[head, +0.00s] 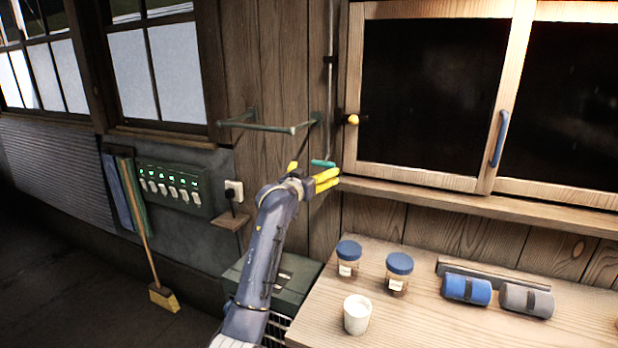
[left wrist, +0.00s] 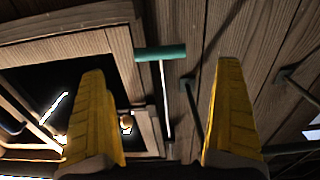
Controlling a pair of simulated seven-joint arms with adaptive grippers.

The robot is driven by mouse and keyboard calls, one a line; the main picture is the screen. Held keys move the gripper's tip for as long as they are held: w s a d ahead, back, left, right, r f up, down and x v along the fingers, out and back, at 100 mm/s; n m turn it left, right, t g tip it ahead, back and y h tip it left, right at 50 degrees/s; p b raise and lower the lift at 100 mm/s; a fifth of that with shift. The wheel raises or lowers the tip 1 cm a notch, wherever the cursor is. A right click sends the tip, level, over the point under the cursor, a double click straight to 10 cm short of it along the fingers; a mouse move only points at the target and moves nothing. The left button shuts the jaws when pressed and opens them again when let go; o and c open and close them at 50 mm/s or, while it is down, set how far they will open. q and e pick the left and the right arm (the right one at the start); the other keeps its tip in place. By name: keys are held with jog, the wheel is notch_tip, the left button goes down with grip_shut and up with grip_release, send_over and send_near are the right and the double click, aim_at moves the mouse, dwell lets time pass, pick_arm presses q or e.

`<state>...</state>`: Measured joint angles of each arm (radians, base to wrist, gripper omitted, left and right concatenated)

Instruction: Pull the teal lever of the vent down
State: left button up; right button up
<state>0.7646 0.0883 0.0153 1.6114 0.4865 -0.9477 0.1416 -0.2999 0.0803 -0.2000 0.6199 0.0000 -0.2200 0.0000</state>
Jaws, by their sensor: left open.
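The teal lever (head: 322,163) is a short bar at the lower end of a thin vertical metal rod (head: 331,80) on the plank wall, left of the cabinet. In the left wrist view the teal lever (left wrist: 160,52) shows between and beyond the fingertips, with the rod running from it. My left gripper (head: 312,175) has yellow fingers and is open, just below the lever in the head view. In the left wrist view the left gripper (left wrist: 165,90) has nothing between its fingers. I cannot tell the exact gap to the lever. The right gripper is not in view.
A metal wall bracket (head: 270,127) juts out left of the rod. A cabinet (head: 430,100) with a yellow knob (head: 352,120) stands right of it. Below, a workbench (head: 420,325) holds two blue-lidded jars (head: 348,252), a white cup (head: 357,315) and two rolls (head: 467,290).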

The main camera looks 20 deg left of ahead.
pick_arm(q)
jog(key=shift+s+a, duration=0.15)
jog(key=shift+s, duration=0.8)
jog(key=shift+s+a, duration=0.1)
jog(key=shift+s, duration=0.85)
jog(key=shift+c, duration=0.6)
notch_tip(320, 180, up, 8)
jog(key=shift+s+a+f, duration=0.1)
jog(key=shift+s+a, duration=0.05)
jog(key=c, duration=1)
jog(key=shift+r+g, duration=0.2)
jog(key=shift+g, duration=0.1)
jog(key=shift+c, duration=1.3)
jog(key=shift+w, duration=0.4)
jog(key=shift+c, duration=1)
jog(key=w, duration=0.6)
jog(key=w+d, duration=0.1)
jog(key=w, duration=0.2)
jog(key=shift+f, duration=0.2)
grip_shut()
jog(key=shift+w+f, duration=0.2)
jog(key=shift+f, duration=0.8)
jog(key=shift+w+f, duration=0.2)
jog(key=shift+f, duration=0.8)
